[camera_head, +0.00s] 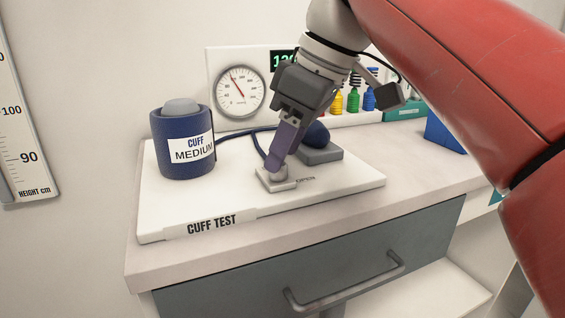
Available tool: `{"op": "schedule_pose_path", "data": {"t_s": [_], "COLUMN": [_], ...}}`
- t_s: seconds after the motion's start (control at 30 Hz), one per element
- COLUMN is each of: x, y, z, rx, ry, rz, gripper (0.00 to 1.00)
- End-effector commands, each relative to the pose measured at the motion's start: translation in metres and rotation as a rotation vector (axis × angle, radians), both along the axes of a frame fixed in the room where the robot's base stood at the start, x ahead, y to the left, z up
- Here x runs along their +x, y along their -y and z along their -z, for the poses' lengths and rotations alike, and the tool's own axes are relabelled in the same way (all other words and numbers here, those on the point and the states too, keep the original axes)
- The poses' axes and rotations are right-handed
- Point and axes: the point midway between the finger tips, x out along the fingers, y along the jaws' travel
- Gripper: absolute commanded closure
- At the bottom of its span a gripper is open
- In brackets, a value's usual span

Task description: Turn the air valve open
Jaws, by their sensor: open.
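The air valve (277,184) is a small light-grey piece on a low square base on the white CUFF TEST board (330,187). The word OPEN is printed on the board just right of it. My gripper (278,167) points down at the valve, and its purple fingers are at or around the valve's top. The fingers overlap in this view, and they hide most of the valve's top. I cannot tell whether they touch it, nor which way the valve is turned.
A dark blue cuff (182,158) labelled CUFF MEDIUM stands on the board's left. A round gauge (239,91) and digital display stand behind. A dark blue bulb (315,135) sits by a grey block (319,153) behind my fingers. A drawer handle (345,284) juts out in front.

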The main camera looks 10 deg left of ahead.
Motion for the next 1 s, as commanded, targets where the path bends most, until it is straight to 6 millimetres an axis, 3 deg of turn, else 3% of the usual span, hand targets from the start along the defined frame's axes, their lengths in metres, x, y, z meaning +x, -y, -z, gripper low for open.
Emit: {"op": "schedule_pose_path", "data": {"t_s": [0.17, 0.47, 0.8, 1.0], "x": [0.001, 0.002, 0.002, 0.002], "y": [-0.006, -0.008, -0.008, -0.008], "z": [0.017, 0.019, 0.019, 0.019], "rx": [0.001, 0.001, 0.001, 0.001], "ry": [0.001, 0.002, 0.001, 0.000], "rz": [-0.001, 0.001, 0.000, 0.010], "gripper": [0.56, 0.56, 0.98, 1.00]}}
